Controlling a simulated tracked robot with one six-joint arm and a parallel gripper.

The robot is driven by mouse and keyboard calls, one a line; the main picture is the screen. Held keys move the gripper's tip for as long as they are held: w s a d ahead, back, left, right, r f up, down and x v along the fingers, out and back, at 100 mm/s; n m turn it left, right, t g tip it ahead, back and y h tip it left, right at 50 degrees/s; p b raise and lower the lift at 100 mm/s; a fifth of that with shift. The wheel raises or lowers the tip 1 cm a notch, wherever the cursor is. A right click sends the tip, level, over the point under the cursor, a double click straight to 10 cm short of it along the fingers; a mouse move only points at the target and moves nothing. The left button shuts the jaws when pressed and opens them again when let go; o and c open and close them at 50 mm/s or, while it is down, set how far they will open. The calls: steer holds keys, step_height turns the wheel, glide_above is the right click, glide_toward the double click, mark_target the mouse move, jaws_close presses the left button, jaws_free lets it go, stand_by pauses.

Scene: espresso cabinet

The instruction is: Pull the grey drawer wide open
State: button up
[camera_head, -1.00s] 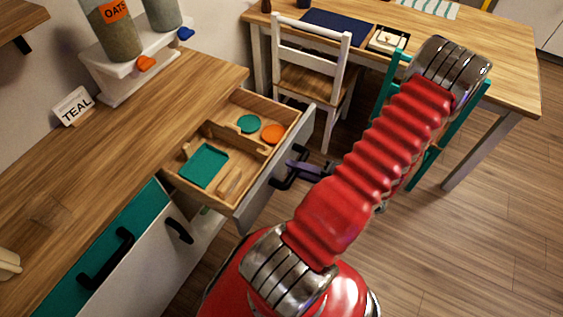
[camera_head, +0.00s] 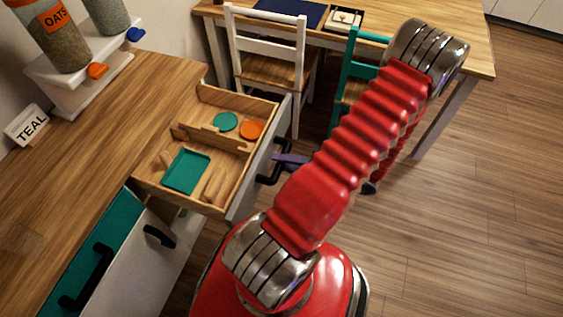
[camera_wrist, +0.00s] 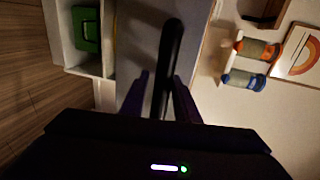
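The grey drawer (camera_head: 256,180) stands pulled out from under the wooden counter, its inside largely exposed. A teal tray (camera_head: 186,170), a teal disc (camera_head: 226,121) and an orange disc (camera_head: 251,130) lie in its wooden compartments. Its black handle (camera_head: 268,177) is on the grey front. My gripper (camera_head: 290,160) is at this handle, with a purple finger showing beside my red arm. The exact finger contact is dark.
A white chair (camera_head: 268,60) and a teal chair (camera_head: 355,75) stand by the wooden table (camera_head: 440,50), beyond the drawer. A teal drawer (camera_head: 105,225) and a white front with black handles are at lower left. Open floor (camera_head: 450,230) lies at right.

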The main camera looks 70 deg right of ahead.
steer(key=shift+o, duration=1.2)
steer(key=shift+r, duration=0.1)
steer(key=v, duration=1.3)
steer(key=shift+s, duration=0.35)
